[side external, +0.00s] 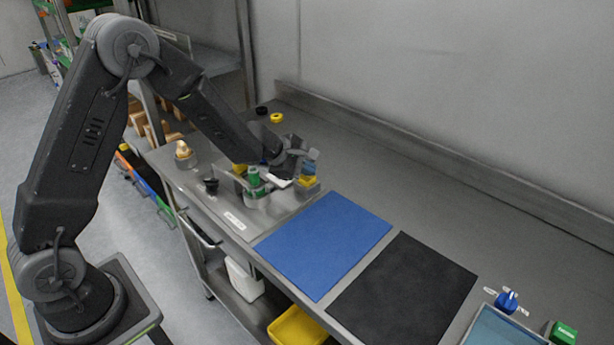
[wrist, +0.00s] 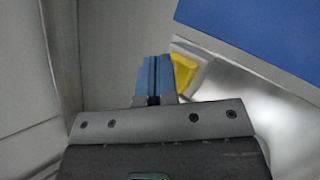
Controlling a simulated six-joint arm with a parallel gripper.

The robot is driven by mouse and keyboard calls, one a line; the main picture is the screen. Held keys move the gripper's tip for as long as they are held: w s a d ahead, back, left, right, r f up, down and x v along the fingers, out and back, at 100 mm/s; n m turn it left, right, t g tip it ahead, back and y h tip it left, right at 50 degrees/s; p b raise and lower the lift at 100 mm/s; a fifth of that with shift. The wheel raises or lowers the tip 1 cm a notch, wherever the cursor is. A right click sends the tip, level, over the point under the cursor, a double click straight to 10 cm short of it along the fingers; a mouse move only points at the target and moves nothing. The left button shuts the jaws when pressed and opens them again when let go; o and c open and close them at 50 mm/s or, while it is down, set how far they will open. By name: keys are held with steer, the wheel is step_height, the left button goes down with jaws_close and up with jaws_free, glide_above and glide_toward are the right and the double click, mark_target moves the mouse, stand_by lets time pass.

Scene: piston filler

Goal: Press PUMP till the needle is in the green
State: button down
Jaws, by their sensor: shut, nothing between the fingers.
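My gripper (side external: 309,167) is shut and empty, its blue fingertips above a small yellow-topped part (side external: 307,181) on the steel bench. In the wrist view the closed fingertips (wrist: 153,75) are right beside a yellow piece (wrist: 184,72), which they partly cover; I cannot tell whether they touch it. A green-topped fitting (side external: 254,178) on a pale round base stands just left of the gripper. No legible PUMP label and no gauge needle show in either view, so I cannot tell the reading.
A blue mat (side external: 324,243) and a black mat (side external: 404,292) lie flat to the right. A black cup-like part (side external: 211,186) and a tan-topped part (side external: 183,150) stand at the left edge. A blue knob (side external: 507,301) and green block (side external: 563,333) are at bottom right.

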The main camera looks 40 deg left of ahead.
mark_target(307, 178)
steer(key=shift+f, duration=0.6)
stand_by(0.6)
steer(key=shift+r, duration=1.25)
steer(key=shift+r, duration=2.55)
